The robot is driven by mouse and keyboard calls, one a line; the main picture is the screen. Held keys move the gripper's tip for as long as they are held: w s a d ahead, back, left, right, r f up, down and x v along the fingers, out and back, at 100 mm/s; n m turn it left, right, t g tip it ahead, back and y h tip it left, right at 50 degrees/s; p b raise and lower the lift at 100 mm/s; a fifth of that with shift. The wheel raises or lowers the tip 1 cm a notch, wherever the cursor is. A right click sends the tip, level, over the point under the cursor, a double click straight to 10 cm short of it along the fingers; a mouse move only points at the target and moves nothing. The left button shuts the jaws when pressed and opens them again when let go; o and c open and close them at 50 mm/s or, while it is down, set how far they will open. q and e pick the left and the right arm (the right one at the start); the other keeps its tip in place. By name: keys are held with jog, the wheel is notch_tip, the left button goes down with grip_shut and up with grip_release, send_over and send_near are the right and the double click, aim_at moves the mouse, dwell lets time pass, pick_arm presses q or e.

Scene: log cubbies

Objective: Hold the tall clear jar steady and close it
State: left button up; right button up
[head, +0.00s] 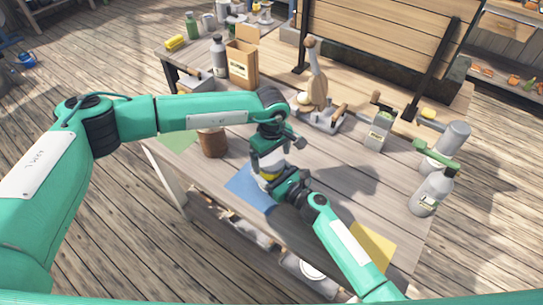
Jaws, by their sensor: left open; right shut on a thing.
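A jar with pale and yellow parts (267,173) stands over the blue mat (245,187) near the table's front edge. It is mostly hidden by my two grippers, so its lid and clear walls cannot be made out. My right gripper (275,184) reaches in from the lower right and is shut on the jar, low on its side. My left gripper (265,154) points down from above, directly over the jar, with its jaws open. Whether its fingers touch the jar's top cannot be told.
A brown jar (213,143) stands left, by a green mat (178,142). A yellow mat (372,246) lies at the front right. Grey bottles (431,193), a grey-green can (378,132), a wooden-handled tool (316,85) and a cardboard box (243,65) stand around. The table's right middle is clear.

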pick_arm(q)
notch_tip(320, 180, up, 4)
jog(key=shift+r, duration=0.1)
jog(key=shift+c, duration=0.3)
jog(key=n, duration=0.3)
jog(key=r+n, duration=0.1)
jog(key=n, duration=0.1)
jog(key=shift+s+d, duration=0.15)
jog(key=shift+d, duration=0.25)
jog(key=n, duration=0.5)
jog(key=shift+d+r, duration=0.1)
jog(key=shift+r, duration=0.3)
jog(key=n, duration=0.4)
jog(key=shift+r+n, duration=0.4)
jog(key=n, duration=0.4)
jog(key=a+r+n, duration=0.1)
jog(key=n, duration=0.1)
